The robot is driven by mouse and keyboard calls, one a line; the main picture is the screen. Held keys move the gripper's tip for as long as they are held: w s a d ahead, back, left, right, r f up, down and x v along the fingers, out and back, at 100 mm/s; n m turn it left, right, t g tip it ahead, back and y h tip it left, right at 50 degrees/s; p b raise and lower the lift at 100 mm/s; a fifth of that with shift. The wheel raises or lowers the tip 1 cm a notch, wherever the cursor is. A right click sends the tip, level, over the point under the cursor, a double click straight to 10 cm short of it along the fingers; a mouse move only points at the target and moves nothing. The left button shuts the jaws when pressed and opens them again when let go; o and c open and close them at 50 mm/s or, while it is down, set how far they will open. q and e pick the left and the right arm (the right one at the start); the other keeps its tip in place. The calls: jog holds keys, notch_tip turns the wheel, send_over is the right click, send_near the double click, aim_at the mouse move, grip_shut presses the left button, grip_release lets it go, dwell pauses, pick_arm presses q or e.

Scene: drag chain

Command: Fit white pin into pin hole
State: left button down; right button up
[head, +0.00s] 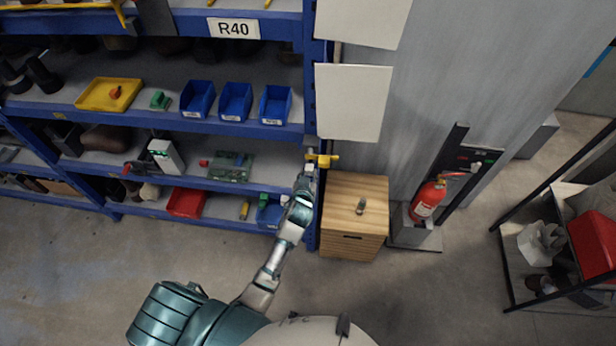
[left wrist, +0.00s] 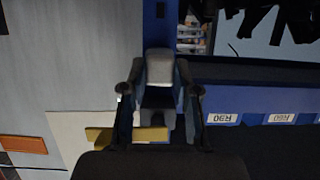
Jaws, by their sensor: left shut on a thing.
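My left gripper (head: 309,166) is at the blue rack post, beside a yellow fitting (head: 323,160). In the left wrist view, my left gripper (left wrist: 160,92) has its two dark fingers shut on a pale, blunt piece, which I take to be the white pin (left wrist: 160,66). The yellow fitting also shows there as a bar (left wrist: 125,135), partly hidden by the gripper. I cannot make out the pin hole, or whether the pin touches the post. My right gripper is not in view.
A blue rack (head: 150,122) with bins and parts stands at the left. White sheets (head: 352,102) hang right of the post. A wooden cabinet (head: 340,190) stands below them. A fire extinguisher (head: 428,200) is farther right. The floor between is clear.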

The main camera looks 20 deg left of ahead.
pick_arm(q)
jog(key=shift+w+a, duration=0.25)
jog(key=shift+w, duration=0.75)
jog(key=c, duration=0.8)
grip_release()
jog(key=shift+s, duration=0.1)
jog(key=v, duration=1.1)
jog(key=shift+s+d+r, duration=0.1)
jog(key=shift+s+d, duration=0.05)
jog(key=shift+s, duration=0.2)
